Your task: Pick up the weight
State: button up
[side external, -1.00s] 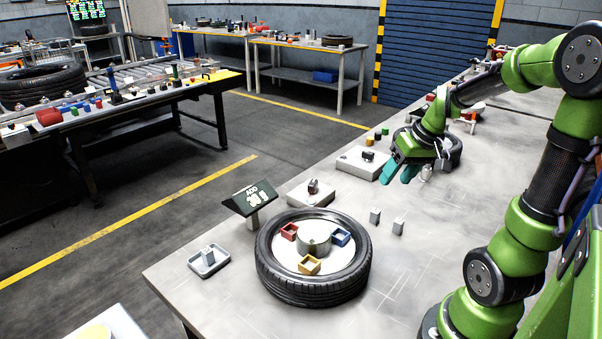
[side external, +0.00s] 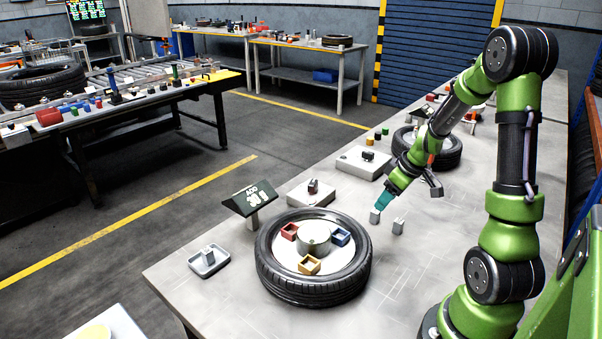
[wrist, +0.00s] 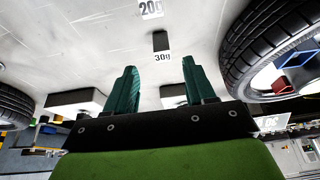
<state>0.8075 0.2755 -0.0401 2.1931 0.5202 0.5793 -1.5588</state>
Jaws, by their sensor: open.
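My gripper (side external: 380,206) is open, its teal fingers pointing down just above a small grey weight (side external: 375,217) on the bench. In the wrist view, a block labelled 30g (wrist: 161,42) lies ahead of the gap between the open fingers (wrist: 160,72). A second block labelled 20g (wrist: 150,8) is partly cut off at the top edge. In the side view, a second small grey weight (side external: 398,227) stands to the right of the first; labels are not readable there. The gripper holds nothing.
A tyre (side external: 313,285) with red, blue and yellow boxes lies left of the weights. A dark sign (side external: 249,198) reads "ADD" and a blurred amount. A second tyre (side external: 447,158) lies behind my gripper. The bench front is largely clear.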

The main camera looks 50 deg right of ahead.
aim_at(376, 210)
jog(key=x, duration=0.6)
jog(key=shift+w+a+f, duration=0.15)
jog(key=shift+w, duration=0.1)
grip_shut()
